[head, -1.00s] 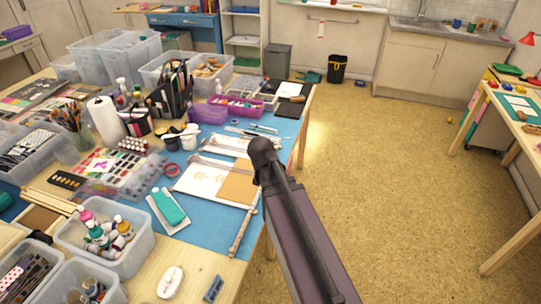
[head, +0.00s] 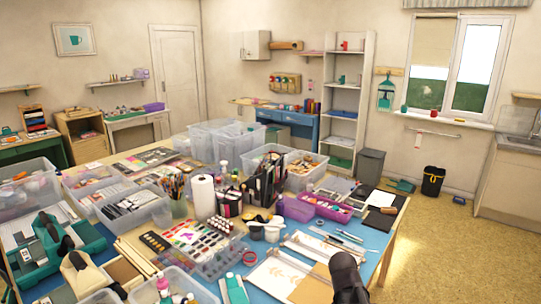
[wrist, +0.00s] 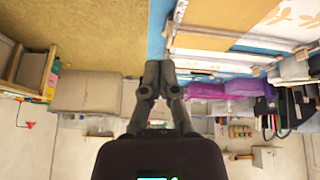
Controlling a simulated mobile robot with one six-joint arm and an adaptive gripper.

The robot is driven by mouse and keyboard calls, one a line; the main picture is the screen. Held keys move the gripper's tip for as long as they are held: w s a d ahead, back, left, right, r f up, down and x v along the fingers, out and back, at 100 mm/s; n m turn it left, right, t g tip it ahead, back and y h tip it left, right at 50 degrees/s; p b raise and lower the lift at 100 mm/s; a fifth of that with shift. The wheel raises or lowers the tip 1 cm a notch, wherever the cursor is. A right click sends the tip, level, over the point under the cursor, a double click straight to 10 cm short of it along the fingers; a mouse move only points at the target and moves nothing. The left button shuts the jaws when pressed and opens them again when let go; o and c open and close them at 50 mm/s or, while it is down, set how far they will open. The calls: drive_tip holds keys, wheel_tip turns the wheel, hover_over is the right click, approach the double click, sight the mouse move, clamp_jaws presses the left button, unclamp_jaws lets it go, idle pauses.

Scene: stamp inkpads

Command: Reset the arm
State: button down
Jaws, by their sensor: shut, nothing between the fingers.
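My gripper (wrist: 159,68) is shut and empty in the wrist view, its two dark fingers together at the tips. It hangs in the air near the edge of the blue-covered craft table. Part of my dark arm (head: 347,280) shows at the bottom of the head view, in front of the table's near right part. The fingers cannot be made out there. The wrist view looks out upside down, with a brown board (wrist: 208,18) at the top and the room below.
The table is crowded with clear bins (head: 222,142), a paper roll (head: 204,200), a paint palette (head: 212,238) and a purple box (head: 333,210). A white sheet (head: 275,277) lies near my arm. A grey bin (head: 370,166) and black bin (head: 433,182) stand on open floor (head: 445,250).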

drive_tip(key=s+a+f+n+g+y, duration=0.1)
drive_tip(key=s+a+n+g+y, duration=0.2)
drive_tip(key=s+a, duration=0.5)
drive_tip(key=s+n+g, duration=0.1)
drive_tip(key=s+n, duration=0.1)
drive_tip(key=shift+f+n+g+p, duration=0.25)
drive_tip(key=shift+n+g+p, duration=0.05)
drive_tip(key=shift+n, duration=0.1)
